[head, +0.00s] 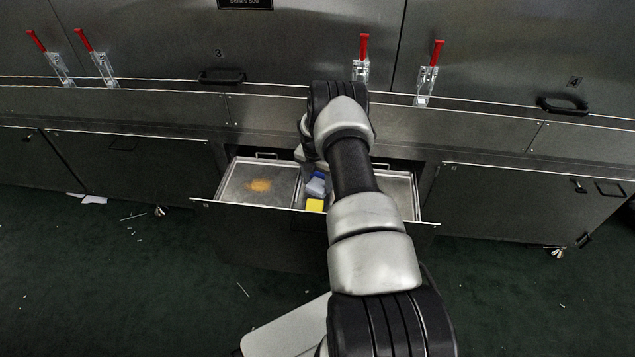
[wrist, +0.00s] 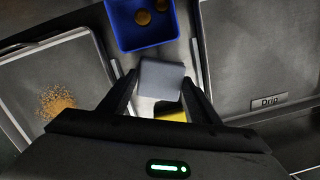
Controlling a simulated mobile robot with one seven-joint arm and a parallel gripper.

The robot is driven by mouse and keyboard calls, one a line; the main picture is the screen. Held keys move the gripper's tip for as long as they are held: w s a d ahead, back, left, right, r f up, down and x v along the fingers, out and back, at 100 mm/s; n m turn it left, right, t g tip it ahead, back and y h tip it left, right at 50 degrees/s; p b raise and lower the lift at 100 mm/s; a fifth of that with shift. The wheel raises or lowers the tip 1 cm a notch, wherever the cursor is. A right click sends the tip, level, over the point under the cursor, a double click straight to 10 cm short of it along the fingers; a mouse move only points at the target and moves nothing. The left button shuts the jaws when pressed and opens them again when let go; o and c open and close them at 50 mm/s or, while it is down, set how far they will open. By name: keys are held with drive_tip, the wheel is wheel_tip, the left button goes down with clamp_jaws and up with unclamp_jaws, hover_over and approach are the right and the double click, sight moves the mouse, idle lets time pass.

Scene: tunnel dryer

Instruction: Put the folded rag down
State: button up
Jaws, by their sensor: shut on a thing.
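In the wrist view my gripper (wrist: 160,82) is shut on the folded rag (wrist: 160,76), a small pale blue-grey block between its two fingertips. The rag is over the middle strip between two metal trays. I cannot tell its height above the surface. Beyond it is a blue bin (wrist: 150,42) with a few round brown pieces inside. A yellow thing (wrist: 172,116) shows partly below the rag. In the head view my arm hides most of the gripper.
The open drawer (head: 262,207) holds a left tray (wrist: 22,72) with orange-brown powder (wrist: 55,101) and a right tray (wrist: 255,60) labelled "Drip". The yellow thing (head: 314,205) also shows in the head view. Cabinet panels with red-handled clamps (head: 364,48) stand behind.

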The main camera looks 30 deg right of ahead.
drive_tip(key=o, duration=0.9)
drive_tip(key=shift+o, duration=0.2)
